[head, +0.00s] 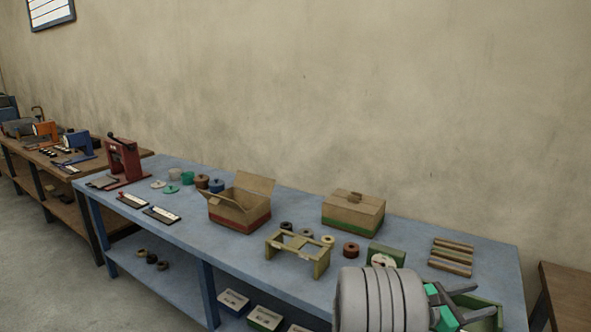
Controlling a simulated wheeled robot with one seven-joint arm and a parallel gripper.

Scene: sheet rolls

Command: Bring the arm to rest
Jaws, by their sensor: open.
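My arm reaches in at the lower right, its grey ribbed link standing large in front of the blue bench (315,285). My gripper (482,300) is beyond it, with green parts at its base and dark fingers pointing right. The fingers are apart, and I see nothing held between them. The gripper is over the bench's right front part, close to a green tray (485,324) that it partly covers. I cannot tell whether it touches the tray. My arm hides part of the bench front.
An open carton (240,209), a closed carton (352,214), a wooden stand (285,250) and several rolls occupy the bench. A green-sided box (386,255) and wooden bars (451,257) lie near my gripper. A red press (123,160) stands far left. A wall runs behind.

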